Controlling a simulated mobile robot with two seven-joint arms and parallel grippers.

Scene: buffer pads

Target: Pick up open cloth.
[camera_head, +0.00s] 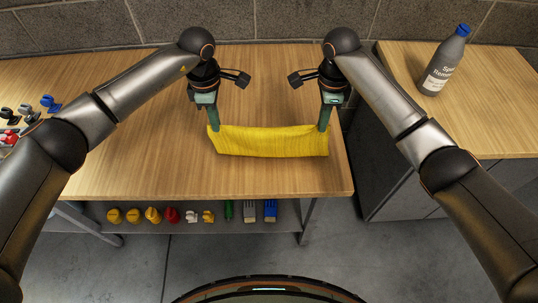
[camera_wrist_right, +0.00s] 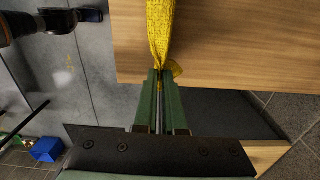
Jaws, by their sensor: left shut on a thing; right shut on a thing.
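A yellow cloth (camera_head: 268,141) hangs stretched between my two grippers over the wooden table, in the head view. My left gripper (camera_head: 214,128) is shut on its upper left corner. My right gripper (camera_head: 324,127) is shut on its upper right corner. In the right wrist view the green fingers of my right gripper (camera_wrist_right: 161,75) pinch the gathered end of the cloth (camera_wrist_right: 160,32). Whether the cloth's lower edge touches the table cannot be told.
The wooden table (camera_head: 130,170) is mostly clear around the cloth. A shelf below its front edge holds several small coloured items (camera_head: 153,215). Small coloured objects (camera_head: 48,103) sit at far left.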

